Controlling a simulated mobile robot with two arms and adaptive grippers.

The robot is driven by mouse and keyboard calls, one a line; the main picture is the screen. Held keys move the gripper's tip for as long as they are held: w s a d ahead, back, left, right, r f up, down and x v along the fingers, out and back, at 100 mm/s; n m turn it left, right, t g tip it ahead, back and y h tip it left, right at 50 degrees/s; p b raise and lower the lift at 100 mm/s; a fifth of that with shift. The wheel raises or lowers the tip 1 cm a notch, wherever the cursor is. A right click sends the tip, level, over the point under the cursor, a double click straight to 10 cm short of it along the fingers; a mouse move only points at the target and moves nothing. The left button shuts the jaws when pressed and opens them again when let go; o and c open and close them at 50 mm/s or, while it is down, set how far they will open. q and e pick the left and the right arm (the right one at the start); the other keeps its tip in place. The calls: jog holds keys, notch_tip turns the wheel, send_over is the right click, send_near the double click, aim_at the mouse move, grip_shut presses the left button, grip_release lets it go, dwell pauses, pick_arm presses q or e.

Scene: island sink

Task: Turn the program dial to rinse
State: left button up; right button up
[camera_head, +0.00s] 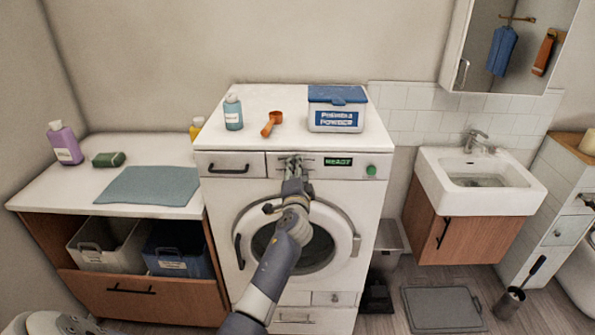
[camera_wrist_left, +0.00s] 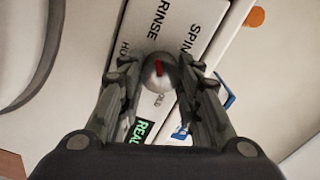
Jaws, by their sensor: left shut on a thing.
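The program dial (camera_wrist_left: 160,72) is a small round silver knob with a red mark on the washing machine's panel. In the left wrist view the labels RINSE (camera_wrist_left: 158,18) and SPIN (camera_wrist_left: 182,38) lie above it, with other labels partly hidden by the fingers. The red mark sits near the top of the knob's face; I cannot tell exactly which label it points at. My left gripper (camera_wrist_left: 162,88) is shut on the dial, one finger on each side. In the head view my left gripper (camera_head: 293,168) covers the dial. My right gripper is not in view.
The washing machine (camera_head: 225,195) has a green READY display (camera_head: 338,161) and a green button (camera_head: 371,170) right of the gripper. A blue-lidded powder box (camera_head: 337,108), an orange scoop (camera_head: 271,123) and a bottle (camera_head: 233,112) stand on top. A sink (camera_head: 445,185) is to the right.

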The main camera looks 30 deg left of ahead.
pick_arm(q)
jog(key=shift+a+r, duration=0.1)
jog(key=shift+r, duration=0.05)
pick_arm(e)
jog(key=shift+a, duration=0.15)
pick_arm(q)
jog(key=o, duration=1)
jog(key=shift+o, duration=0.2)
jog(key=shift+w, duration=0.1)
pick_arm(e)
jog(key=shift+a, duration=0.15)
pick_arm(q)
jog(key=v, duration=1.2)
